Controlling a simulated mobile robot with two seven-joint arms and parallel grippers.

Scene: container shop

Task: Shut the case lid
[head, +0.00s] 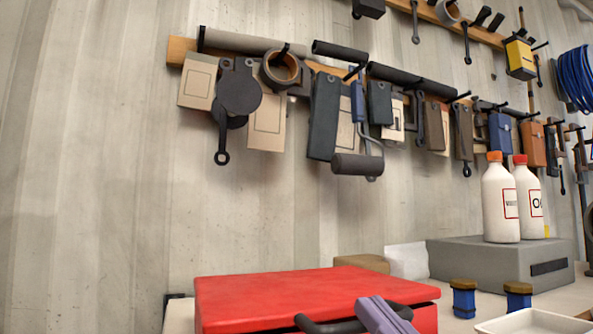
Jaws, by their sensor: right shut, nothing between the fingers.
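The red case (425,319) stands on the bench at the bottom of the head view, its lower part cut off by the picture edge. Its red lid (270,289) lies nearly flat over it, with a dark gap showing under the lid's right edge. A dark handle (330,326) shows at the front. My right gripper (382,314), with lilac-grey fingers, is shut and empty at the front of the lid, by the handle. I cannot tell whether it touches the lid. My left gripper is out of view.
Right of the case are two blue jars (463,302) with brown caps and a white tray (535,322). Behind them a grey box (480,262) carries two white bottles (498,205). Tools hang from a wall rail (185,50) above.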

